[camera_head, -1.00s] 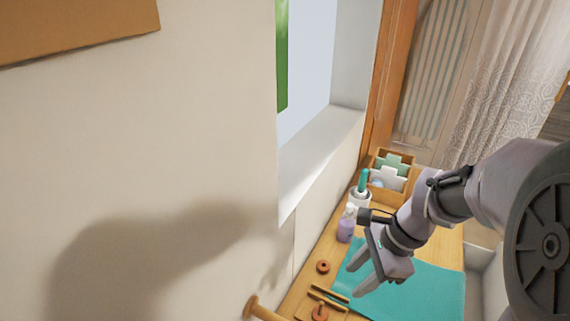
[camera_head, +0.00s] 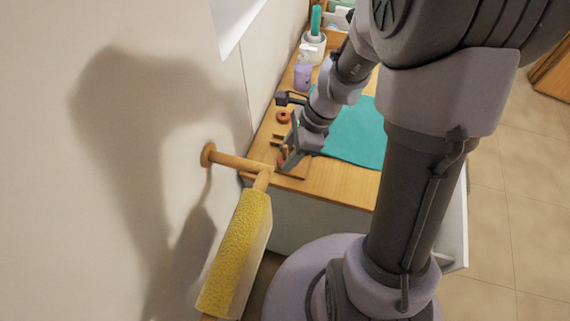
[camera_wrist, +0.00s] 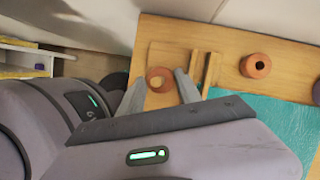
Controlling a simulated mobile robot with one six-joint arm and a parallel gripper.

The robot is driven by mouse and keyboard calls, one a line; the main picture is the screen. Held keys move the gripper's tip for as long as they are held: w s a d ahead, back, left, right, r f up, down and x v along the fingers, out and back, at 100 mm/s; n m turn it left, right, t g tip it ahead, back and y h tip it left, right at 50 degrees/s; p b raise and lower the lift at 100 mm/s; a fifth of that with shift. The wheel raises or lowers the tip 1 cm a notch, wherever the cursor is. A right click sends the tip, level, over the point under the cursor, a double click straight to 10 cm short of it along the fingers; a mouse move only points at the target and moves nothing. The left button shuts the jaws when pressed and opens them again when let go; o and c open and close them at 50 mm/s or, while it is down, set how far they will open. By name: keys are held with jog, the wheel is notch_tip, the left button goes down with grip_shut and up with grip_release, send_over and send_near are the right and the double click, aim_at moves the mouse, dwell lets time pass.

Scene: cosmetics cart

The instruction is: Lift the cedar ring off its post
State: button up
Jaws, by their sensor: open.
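A reddish-brown ring (camera_wrist: 160,73), likely the cedar ring, is on a small wooden board (camera_wrist: 160,52) in the wrist view. Its post cannot be made out. My gripper (camera_wrist: 159,80) is open, with one finger on either side of the ring in the picture; I cannot tell how far above it the fingertips are. In the head view, my gripper (camera_head: 290,162) is low over the board, with the ring (camera_head: 281,160) mostly hidden behind the fingers.
Two wooden strips (camera_wrist: 205,70) stand right of the ring. A second reddish ring (camera_wrist: 255,66) sits farther right, near a teal mat (camera_wrist: 260,115). A lilac bottle (camera_head: 302,77) and white pot (camera_head: 313,48) stand behind.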

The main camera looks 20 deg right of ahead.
jog(key=shift+f, duration=0.2)
grip_shut()
